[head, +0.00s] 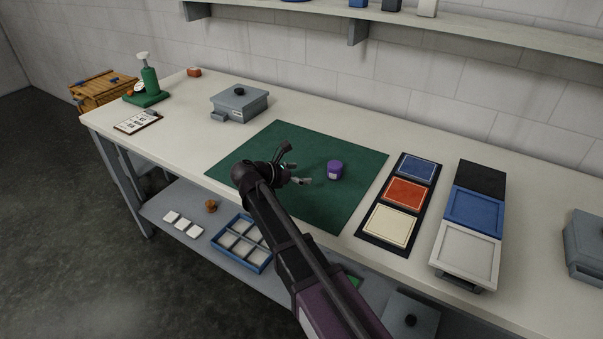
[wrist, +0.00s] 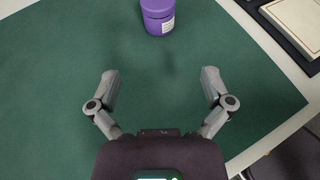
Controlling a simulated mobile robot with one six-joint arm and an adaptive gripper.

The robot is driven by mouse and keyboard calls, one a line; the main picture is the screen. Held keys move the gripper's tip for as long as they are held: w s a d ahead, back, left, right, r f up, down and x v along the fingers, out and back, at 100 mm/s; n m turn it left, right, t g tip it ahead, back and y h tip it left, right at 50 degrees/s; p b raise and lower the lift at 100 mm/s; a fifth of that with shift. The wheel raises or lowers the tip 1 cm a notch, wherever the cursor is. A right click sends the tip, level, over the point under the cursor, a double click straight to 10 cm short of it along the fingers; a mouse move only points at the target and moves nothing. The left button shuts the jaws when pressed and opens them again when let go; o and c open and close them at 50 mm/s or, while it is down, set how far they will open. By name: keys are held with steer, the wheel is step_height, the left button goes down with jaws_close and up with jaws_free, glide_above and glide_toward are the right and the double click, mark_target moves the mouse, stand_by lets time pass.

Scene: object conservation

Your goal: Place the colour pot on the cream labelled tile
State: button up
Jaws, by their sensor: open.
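The colour pot (head: 335,169) is a small purple pot with a pale label, standing upright on the green mat (head: 345,210). It also shows at the top of the wrist view (wrist: 157,14). The cream tile (head: 391,224) is the nearest of three tiles in a dark strip right of the mat; a corner of it shows in the wrist view (wrist: 300,22). My gripper (head: 298,165) is open and empty over the mat, left of the pot in the head view. In the wrist view the pot lies beyond my spread fingers (wrist: 160,85), apart from them.
A red tile (head: 408,192) and a blue tile (head: 418,168) share the dark strip (head: 375,244). Right of it stands a row of black, blue and white trays (head: 466,246). A grey lidded box (head: 239,104) sits behind the mat. The bench's front edge is close.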

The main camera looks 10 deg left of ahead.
stand_by(0.3)
steer(key=shift+w+d+r+m+g+y+p, duration=0.35)
steer(key=shift+w+d+m+g+p, duration=0.2)
steer(key=shift+m+p, duration=0.45)
steer(key=w+d+r+m+g+y+p, duration=0.3)
steer(key=w+d+m+g+y+p, duration=0.15)
steer(key=m+p, duration=0.5)
step_height(320, 180, up, 6)
steer(key=m+g+y+p, duration=0.4)
steer(key=m+y+p, duration=0.1)
steer(key=m+p, duration=0.45)
glide_above(335, 163)
steer(key=shift+s, duration=0.1)
steer(key=shift+f, duration=0.1)
step_height(335, 163, down, 8)
steer(key=b, duration=0.8)
steer(key=shift+f, duration=0.15)
